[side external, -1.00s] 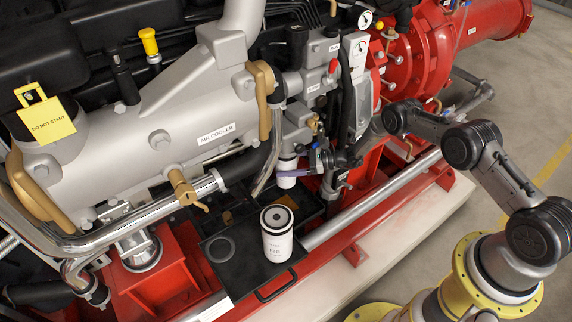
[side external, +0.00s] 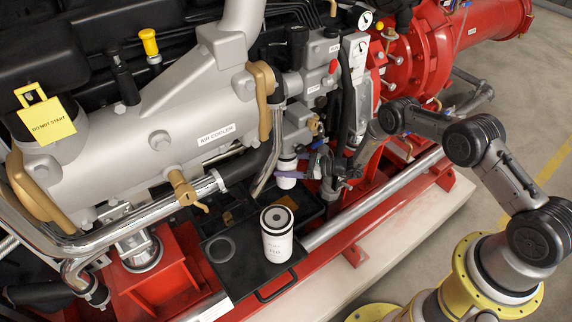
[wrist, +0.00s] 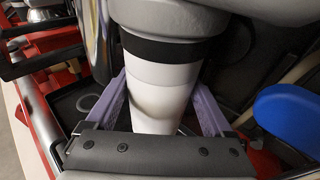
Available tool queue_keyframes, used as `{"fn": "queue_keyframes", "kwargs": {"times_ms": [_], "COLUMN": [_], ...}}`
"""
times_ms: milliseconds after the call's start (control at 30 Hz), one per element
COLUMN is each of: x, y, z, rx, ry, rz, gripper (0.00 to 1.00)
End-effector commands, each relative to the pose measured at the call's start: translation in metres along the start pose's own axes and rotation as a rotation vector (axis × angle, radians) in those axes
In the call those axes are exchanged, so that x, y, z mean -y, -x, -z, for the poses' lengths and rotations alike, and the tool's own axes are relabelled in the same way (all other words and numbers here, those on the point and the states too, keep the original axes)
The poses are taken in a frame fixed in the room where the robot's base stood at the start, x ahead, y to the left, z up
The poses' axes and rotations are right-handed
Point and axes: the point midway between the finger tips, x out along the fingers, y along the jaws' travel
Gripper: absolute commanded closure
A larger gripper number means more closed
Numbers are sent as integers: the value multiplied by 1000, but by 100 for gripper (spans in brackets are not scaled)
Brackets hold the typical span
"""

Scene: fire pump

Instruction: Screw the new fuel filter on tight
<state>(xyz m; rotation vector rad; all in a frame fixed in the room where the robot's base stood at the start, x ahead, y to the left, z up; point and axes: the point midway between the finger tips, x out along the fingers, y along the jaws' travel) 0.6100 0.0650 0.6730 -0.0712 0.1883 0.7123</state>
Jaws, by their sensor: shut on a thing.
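A white fuel filter (wrist: 160,105) with a black band at its top sits upright under a grey housing (wrist: 165,18) in the wrist view. Its top meets the housing; the thread is hidden. My gripper (wrist: 160,95) has its purple fingers on both sides of the filter, shut on it. In the side view the same filter (side external: 286,181) shows small below the engine's grey filter housing (side external: 298,130), with my gripper (side external: 290,173) reaching it from the right.
A second white filter (side external: 277,246) with a dark top stands upright on a black tray (side external: 225,276). A chrome pipe (side external: 258,165) and dark hoses crowd the housing. A blue rounded part (wrist: 287,115) is at the right in the wrist view.

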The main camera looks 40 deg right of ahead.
Motion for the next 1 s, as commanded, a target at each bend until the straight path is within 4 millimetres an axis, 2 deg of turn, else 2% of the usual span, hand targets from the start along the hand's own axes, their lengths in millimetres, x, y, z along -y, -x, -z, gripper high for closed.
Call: {"fn": "queue_keyframes", "kwargs": {"times_ms": [67,100,167,433,567,667,1000], "x": [1,1,0,-1,1,1,2], "y": [0,1,1,2,12,28,101], "z": [2,3,2,4,2,2,2], "rx": [-6,-6,-6,-8,-7,-6,-5], "ry": [-1,-1,-1,-3,-4,-3,-3], "rz": [3,3,2,0,2,2,6], "gripper": [100,10,0,0,0,0,0]}}
